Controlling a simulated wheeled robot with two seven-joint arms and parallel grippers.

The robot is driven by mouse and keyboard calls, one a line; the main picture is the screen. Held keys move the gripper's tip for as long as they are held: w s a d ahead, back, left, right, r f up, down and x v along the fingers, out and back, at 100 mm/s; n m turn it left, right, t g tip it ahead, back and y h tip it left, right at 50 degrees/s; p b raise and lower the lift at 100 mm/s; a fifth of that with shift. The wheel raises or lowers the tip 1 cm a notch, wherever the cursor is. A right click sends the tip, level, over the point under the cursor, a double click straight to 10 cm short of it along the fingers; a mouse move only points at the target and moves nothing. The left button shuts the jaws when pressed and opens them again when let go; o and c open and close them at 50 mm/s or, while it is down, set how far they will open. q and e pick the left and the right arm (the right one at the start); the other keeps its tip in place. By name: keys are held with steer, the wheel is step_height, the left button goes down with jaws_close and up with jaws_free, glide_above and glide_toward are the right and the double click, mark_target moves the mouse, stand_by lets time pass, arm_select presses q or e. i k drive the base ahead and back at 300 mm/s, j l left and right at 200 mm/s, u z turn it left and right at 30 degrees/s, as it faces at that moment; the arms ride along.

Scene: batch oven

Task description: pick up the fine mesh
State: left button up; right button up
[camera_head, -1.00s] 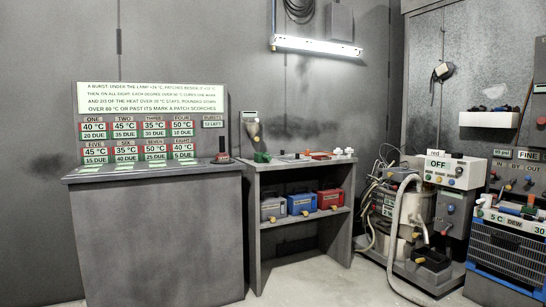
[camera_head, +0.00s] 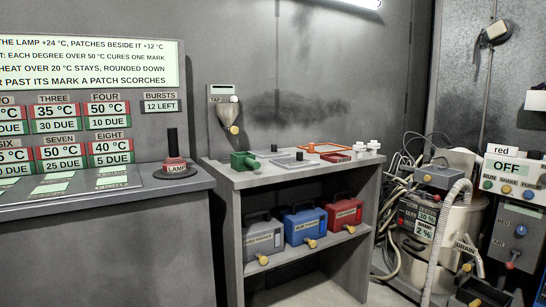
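No thing in view carries a readable label naming it the fine mesh. On the grey bench top lie two flat framed pieces: a thin orange-red frame (camera_head: 322,147) toward the back and a dark grey flat piece (camera_head: 291,162) with a small black knob near the front. I cannot tell which of them, if either, is the fine mesh. A small red block (camera_head: 336,157) lies beside the orange-red frame. Neither of my grippers shows.
The bench (camera_head: 240,178) also bears a green clamp-like piece (camera_head: 244,161) and white fittings (camera_head: 367,149). Grey, blue (camera_head: 304,226) and red cases stand on its shelf. A hose-covered machine (camera_head: 440,235) stands right.

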mark_target(273, 152)
steer(key=i, duration=0.2)
steer(key=i+l, duration=0.2)
steer(key=l, duration=0.15)
steer(key=i+l, duration=0.15)
steer(key=l, duration=0.25)
steer(key=i+l, duration=0.2)
steer(key=l, duration=0.15)
steer(key=i+l, duration=0.15)
steer(key=l, duration=0.2)
